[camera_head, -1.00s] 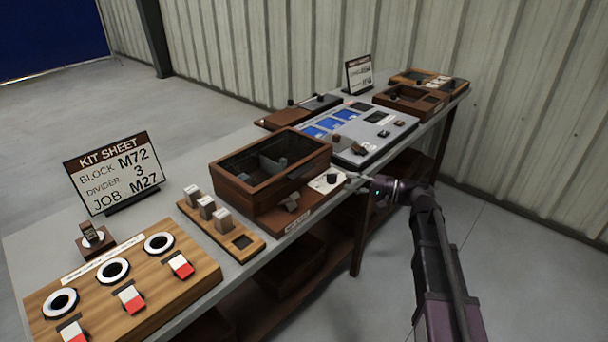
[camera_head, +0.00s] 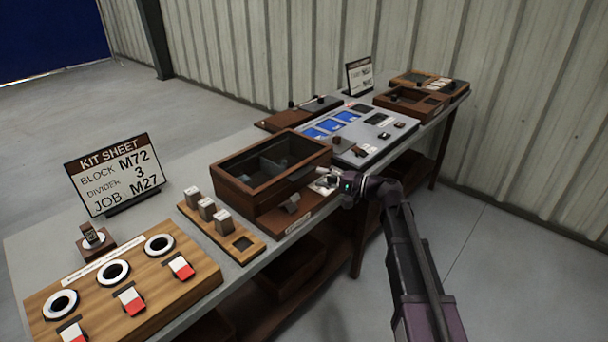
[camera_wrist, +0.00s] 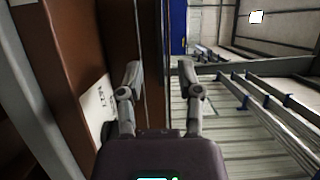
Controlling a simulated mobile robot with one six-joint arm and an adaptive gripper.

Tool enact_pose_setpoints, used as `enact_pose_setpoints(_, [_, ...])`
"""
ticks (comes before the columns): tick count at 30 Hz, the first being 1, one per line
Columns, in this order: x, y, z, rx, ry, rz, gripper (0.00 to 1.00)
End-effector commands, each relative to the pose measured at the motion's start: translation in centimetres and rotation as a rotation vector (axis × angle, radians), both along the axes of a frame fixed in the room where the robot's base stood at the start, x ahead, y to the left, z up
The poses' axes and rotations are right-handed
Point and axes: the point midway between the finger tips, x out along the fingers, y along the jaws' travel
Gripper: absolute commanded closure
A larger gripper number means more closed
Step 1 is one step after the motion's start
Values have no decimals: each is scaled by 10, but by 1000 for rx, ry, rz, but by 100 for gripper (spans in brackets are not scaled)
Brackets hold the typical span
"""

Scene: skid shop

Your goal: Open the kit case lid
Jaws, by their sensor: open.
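The kit case (camera_head: 262,200) is a brown wooden box on the bench, in the middle of the head view. Its top is a wooden frame around a dark see-through panel (camera_head: 268,158), with grey dividers showing inside. The lid looks shut. My gripper (camera_head: 328,177) is open at the right end of the case, close to its upper right corner; I cannot tell whether it touches. In the wrist view my gripper (camera_wrist: 163,80) has both fingers apart with nothing clearly held. A brown wooden surface (camera_wrist: 72,55) fills the left, and a narrow brown strip runs behind the fingers.
A pale plate (camera_head: 322,187) beside the case is partly hidden by my gripper. A holder with several blocks (camera_head: 242,243) stands in front left. The kit sheet sign (camera_head: 118,172) stands behind. A grey panel with blue screens (camera_head: 370,135) lies to the right.

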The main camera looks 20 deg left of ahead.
Motion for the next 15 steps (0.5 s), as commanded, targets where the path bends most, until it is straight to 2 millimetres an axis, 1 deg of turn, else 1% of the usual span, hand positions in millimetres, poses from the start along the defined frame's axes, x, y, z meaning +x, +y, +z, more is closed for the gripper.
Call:
enact_pose_setpoints(1, [1, 9, 0, 0, 0, 2, 54])
enact_pose_setpoints(6, [1, 31, 0, 0, 0, 1, 54])
enact_pose_setpoints(12, [1, 48, 0, 0, 0, 0, 54])
enact_pose_setpoints(15, [0, 51, 0, 0, 0, -1, 54])
